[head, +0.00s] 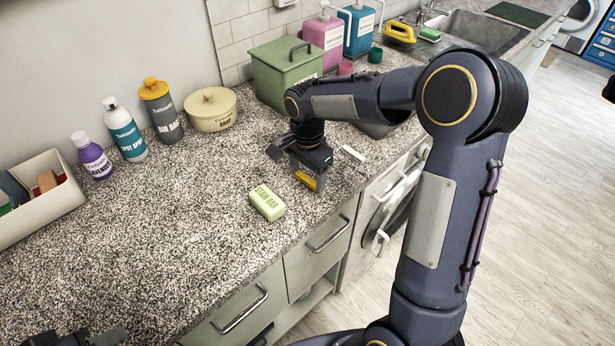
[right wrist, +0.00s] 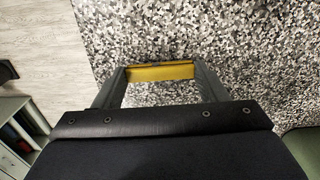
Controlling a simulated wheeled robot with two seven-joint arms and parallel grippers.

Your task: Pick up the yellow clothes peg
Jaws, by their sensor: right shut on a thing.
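The yellow clothes peg (head: 306,181) is between the fingers of my right gripper (head: 309,177), near the counter's front edge. In the right wrist view the peg (right wrist: 160,72) spans crosswise from one fingertip to the other, and the right gripper (right wrist: 160,76) is shut on it. The frames do not clearly show whether the peg touches the counter. A dark part of my left gripper (head: 88,338) shows at the bottom left edge of the head view, mostly cut off, so its jaws cannot be made out.
A green stain bar (head: 267,204) lies left of the right gripper. A white stick-like thing (head: 353,153) lies to its right. A green box (head: 287,72), a cream pot (head: 211,110) and several bottles stand behind. A cream bin (head: 40,208) is at left. The counter's front left is clear.

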